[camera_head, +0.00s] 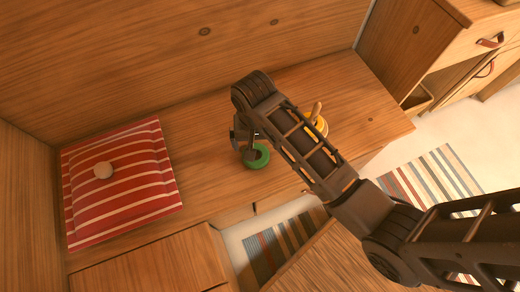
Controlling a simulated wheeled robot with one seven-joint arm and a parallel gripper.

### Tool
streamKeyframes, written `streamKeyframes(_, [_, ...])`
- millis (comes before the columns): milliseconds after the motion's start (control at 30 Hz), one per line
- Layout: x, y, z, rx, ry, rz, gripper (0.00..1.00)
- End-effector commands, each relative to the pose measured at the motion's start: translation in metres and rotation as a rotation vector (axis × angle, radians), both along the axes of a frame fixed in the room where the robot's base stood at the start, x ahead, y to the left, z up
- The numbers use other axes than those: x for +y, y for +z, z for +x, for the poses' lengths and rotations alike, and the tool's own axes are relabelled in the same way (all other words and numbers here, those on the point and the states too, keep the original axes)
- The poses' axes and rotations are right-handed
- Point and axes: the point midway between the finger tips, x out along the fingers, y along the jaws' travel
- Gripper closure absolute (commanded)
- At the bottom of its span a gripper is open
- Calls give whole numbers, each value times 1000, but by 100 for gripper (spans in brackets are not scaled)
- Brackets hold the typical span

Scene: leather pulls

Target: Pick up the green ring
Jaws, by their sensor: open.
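The green ring (258,157) lies flat on the wooden bench top (215,185), near its front edge. My gripper (248,155) is over the ring's left side, pointing down. Its jaws are open, and the fingers partly cover the ring's left and upper part. I cannot tell whether the fingertips touch the ring or whether one sits inside its hole. My arm reaches in from the lower right.
A yellow object (318,124) with a wooden peg stands right of the ring, partly behind my arm. A red striped cushion (120,185) with a pale round knob lies at the left. Wooden drawers (472,42) stand at the right. Striped rugs (432,182) lie on the floor.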

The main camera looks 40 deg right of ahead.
Motion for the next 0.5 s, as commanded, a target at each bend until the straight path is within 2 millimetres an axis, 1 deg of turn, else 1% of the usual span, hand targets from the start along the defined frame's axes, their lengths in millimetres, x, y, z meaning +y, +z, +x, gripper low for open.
streamKeyframes(33, [0,-7,-1,2,0,0,0])
streamKeyframes(267, [1,-31,-2,2,-1,0,0])
streamKeyframes(400, [4,-52,-5,4,-1,0,0])
streamKeyframes(500, [4,-64,-5,2,-1,0,0])
